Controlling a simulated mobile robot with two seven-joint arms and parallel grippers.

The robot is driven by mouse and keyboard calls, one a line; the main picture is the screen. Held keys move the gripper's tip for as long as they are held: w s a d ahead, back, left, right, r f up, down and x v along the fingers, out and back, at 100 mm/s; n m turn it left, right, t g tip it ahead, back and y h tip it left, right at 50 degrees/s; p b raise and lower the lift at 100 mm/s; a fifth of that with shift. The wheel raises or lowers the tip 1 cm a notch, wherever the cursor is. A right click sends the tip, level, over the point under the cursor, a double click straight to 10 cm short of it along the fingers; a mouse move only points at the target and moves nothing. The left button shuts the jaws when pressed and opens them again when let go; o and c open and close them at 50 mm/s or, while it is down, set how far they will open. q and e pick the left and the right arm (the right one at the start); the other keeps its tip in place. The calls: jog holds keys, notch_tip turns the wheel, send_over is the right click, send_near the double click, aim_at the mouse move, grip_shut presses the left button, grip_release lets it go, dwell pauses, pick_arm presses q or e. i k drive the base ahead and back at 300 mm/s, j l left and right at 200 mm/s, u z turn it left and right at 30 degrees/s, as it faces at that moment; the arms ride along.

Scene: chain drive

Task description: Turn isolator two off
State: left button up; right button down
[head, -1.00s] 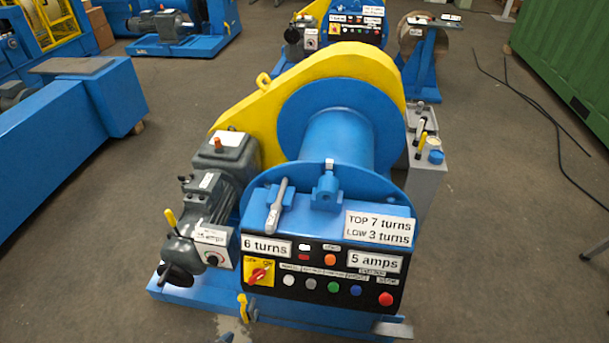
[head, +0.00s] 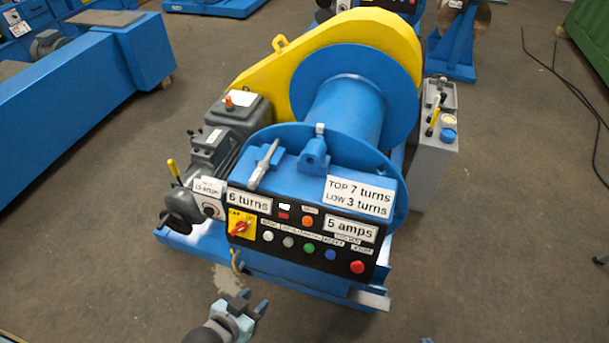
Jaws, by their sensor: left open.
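A red rotary switch (head: 240,228) on a yellow plate is at the left end of the black control panel (head: 270,249) on the blue winch machine. Its red handle sits at a slant. No number for it is readable, so I cannot tell if it is isolator two. A small white box (head: 208,198) with a round dial is left of the panel, by the grey motor. My left gripper (head: 240,306) is open and empty, in front of and below the switch, apart from the machine. My right gripper is not recognisable in view.
A yellow lever (head: 237,262) hangs below the panel near my left gripper. Indicator lamps and coloured buttons (head: 308,250) fill the panel to the right. A grey box with levers (head: 435,150) stands right of the drum. The floor in front is clear.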

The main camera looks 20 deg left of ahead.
aim_at(241, 226)
jog(key=i+l+u, duration=0.1)
jog(key=l+u, duration=0.3)
jog(key=l, duration=0.65)
jog(key=k+l+u, duration=0.1)
jog(key=l+u, duration=0.35)
jog(key=l, duration=0.6)
jog(key=l+u, duration=0.45)
jog(key=l, duration=0.65)
jog(key=i+l+u, duration=0.1)
jog(key=l+u, duration=0.15)
jog(key=l, duration=0.25)
jog(key=l+u, duration=0.2)
jog(key=l, duration=0.35)
jog(key=i+l+u, duration=0.1)
jog(key=l, duration=0.3)
jog(key=i+l, duration=0.15)
jog(key=l, duration=0.25)
jog(key=u, duration=0.05)
